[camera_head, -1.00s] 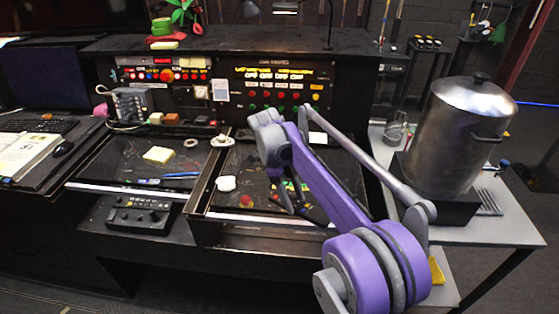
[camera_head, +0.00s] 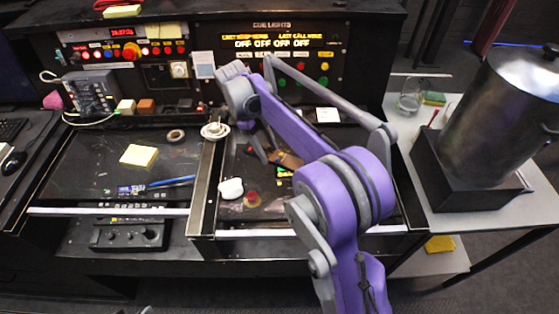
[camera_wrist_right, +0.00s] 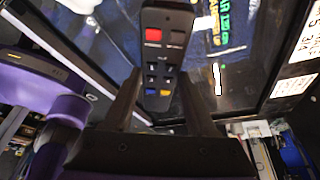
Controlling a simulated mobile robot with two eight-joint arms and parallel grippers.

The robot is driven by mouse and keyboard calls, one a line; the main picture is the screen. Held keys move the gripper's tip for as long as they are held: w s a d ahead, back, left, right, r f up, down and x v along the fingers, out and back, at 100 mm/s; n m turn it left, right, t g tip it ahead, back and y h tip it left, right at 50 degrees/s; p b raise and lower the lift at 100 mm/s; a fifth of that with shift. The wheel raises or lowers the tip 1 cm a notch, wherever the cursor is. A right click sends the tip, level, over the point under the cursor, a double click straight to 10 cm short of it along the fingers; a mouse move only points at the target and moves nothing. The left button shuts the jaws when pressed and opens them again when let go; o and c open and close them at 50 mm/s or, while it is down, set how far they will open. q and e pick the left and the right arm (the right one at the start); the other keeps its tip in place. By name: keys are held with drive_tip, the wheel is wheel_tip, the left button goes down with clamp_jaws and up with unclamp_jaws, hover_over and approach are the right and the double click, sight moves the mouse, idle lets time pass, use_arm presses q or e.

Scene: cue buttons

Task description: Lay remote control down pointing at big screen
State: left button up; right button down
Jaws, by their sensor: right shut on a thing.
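The remote control (camera_wrist_right: 163,55) is a dark slab with a red button at the far end and blue and yellow buttons at the near end. My right gripper (camera_wrist_right: 158,76) is shut on it, with one finger along each side in the right wrist view. In the head view my right gripper (camera_head: 262,148) is over the right-hand desk bay, and the arm partly hides the remote there. A dark monitor edge (camera_head: 10,75) shows at the far left; I cannot tell whether it is the big screen. My left gripper is out of view.
The right bay holds a white object (camera_head: 230,188) and a red button (camera_head: 252,199). The left bay holds a yellow sticky pad (camera_head: 139,155), a blue pen (camera_head: 172,181) and a tape ring (camera_head: 176,135). A large metal pot (camera_head: 505,115) stands on the right table.

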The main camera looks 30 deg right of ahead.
sight(273, 173)
wheel_tip(273, 173, down, 3)
drive_tip(key=shift+s+r, duration=0.15)
drive_tip(key=shift+r, duration=0.05)
drive_tip(key=shift+f, duration=2.1)
drive_tip(key=shift+f, duration=0.1)
drive_tip(key=shift+c, duration=1)
unclamp_jaws()
